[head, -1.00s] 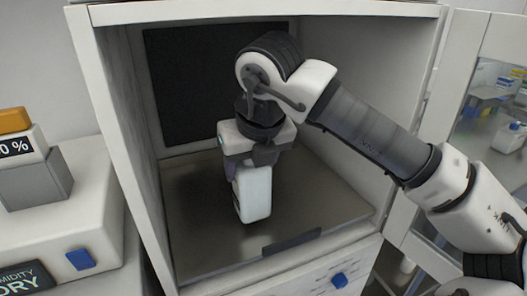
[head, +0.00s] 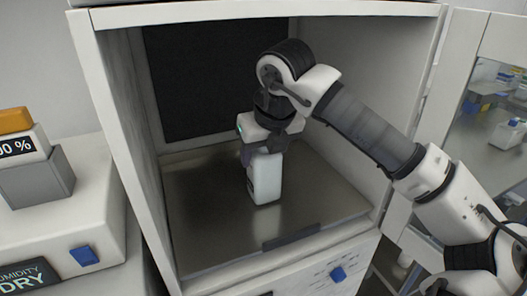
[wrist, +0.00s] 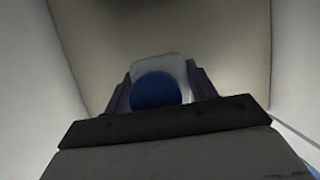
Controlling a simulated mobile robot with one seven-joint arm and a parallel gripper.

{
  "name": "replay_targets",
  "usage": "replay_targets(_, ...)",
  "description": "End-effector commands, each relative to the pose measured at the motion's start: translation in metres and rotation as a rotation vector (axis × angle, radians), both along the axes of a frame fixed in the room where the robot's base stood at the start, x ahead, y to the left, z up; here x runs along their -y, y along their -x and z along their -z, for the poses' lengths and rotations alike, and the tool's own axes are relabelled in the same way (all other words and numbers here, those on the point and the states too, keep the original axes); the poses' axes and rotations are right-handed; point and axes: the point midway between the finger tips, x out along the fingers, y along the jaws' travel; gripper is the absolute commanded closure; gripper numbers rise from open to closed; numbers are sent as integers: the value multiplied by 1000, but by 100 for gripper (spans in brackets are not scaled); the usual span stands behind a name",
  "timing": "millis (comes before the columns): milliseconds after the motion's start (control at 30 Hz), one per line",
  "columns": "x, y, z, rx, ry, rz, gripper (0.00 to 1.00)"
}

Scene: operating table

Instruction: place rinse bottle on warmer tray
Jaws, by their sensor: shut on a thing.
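The rinse bottle (head: 265,179) is white with a dark label edge and stands upright inside the open cabinet. Its blue cap (wrist: 156,91) shows in the wrist view between the two fingers. My gripper (head: 262,150) is shut on the upper part of the bottle. The warmer tray (head: 205,225) is the grey metal floor plate of the cabinet, with a dark strip at its front edge. The bottle's base appears at or very near the tray surface; I cannot tell if it touches.
The cabinet's side walls (head: 385,90) and top edge (head: 260,12) enclose my arm closely. A dark panel (head: 190,80) covers the back. A white device with a blue button (head: 83,256) stands at left. Tray area around the bottle is clear.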

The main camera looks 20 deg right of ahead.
Motion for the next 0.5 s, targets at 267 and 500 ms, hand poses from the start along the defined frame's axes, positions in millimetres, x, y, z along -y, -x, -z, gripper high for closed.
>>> replay_targets(267, 0, 0, 2, 0, 0, 0, 22)
replay_targets(500, 0, 0, 2, 0, 0, 0, 22)
